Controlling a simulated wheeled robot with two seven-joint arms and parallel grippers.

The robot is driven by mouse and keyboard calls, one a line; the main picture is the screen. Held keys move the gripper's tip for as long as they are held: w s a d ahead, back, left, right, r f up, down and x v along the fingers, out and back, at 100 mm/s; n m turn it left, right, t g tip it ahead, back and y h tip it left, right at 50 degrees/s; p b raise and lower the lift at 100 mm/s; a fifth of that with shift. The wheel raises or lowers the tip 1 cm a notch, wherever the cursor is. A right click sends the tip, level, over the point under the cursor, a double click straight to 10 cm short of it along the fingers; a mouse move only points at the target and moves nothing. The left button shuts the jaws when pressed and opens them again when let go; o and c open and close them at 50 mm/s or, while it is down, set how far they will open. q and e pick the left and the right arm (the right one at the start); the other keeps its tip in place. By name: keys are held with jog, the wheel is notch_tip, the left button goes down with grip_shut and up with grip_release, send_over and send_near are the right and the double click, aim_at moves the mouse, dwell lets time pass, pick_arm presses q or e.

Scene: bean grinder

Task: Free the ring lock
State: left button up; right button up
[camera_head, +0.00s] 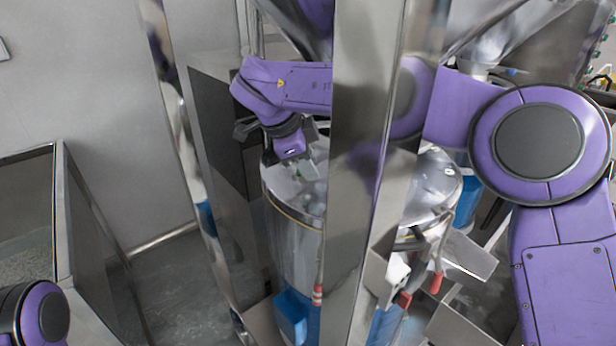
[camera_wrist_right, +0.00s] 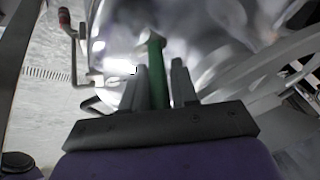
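A shiny steel drum (camera_head: 292,240) with a ring around its upper rim (camera_head: 290,212) stands behind a steel post in the head view. My right arm reaches behind the post, and my right gripper (camera_head: 290,150) is over the drum's top; its fingertips are hard to make out there. In the right wrist view a green handle (camera_wrist_right: 156,75) lies between the two grey fingers of my right gripper (camera_wrist_right: 158,78), which are drawn in close on both sides of it. Where the handle joins the ring lock is blurred. My left gripper is not in view.
The steel post (camera_head: 355,190) crosses in front of the drum. A red-handled lever (camera_head: 318,292) hangs at the drum's side. Blue parts (camera_head: 293,315) sit low on the drum. A steel bin (camera_head: 62,215) stands left, with clear floor (camera_head: 175,290) between.

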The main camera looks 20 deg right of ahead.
grip_shut()
jog(key=t+b, duration=0.1)
jog(key=b, duration=0.3)
jog(key=s+f+m+t+y+b, duration=0.1)
jog(key=t+b, duration=0.1)
jog(key=b, duration=0.2)
jog(key=f+t+y+b, duration=0.1)
jog(key=t+b, duration=0.1)
jog(key=b, duration=0.2)
jog(key=shift+s+d+f+b, duration=0.1)
jog(key=shift+s+d+b, duration=0.2)
jog(key=shift+s+d, duration=0.1)
jog(key=shift+m+t+b, duration=0.4)
jog(key=shift+t+b, duration=0.1)
jog(key=shift+b, duration=0.1)
grip_release()
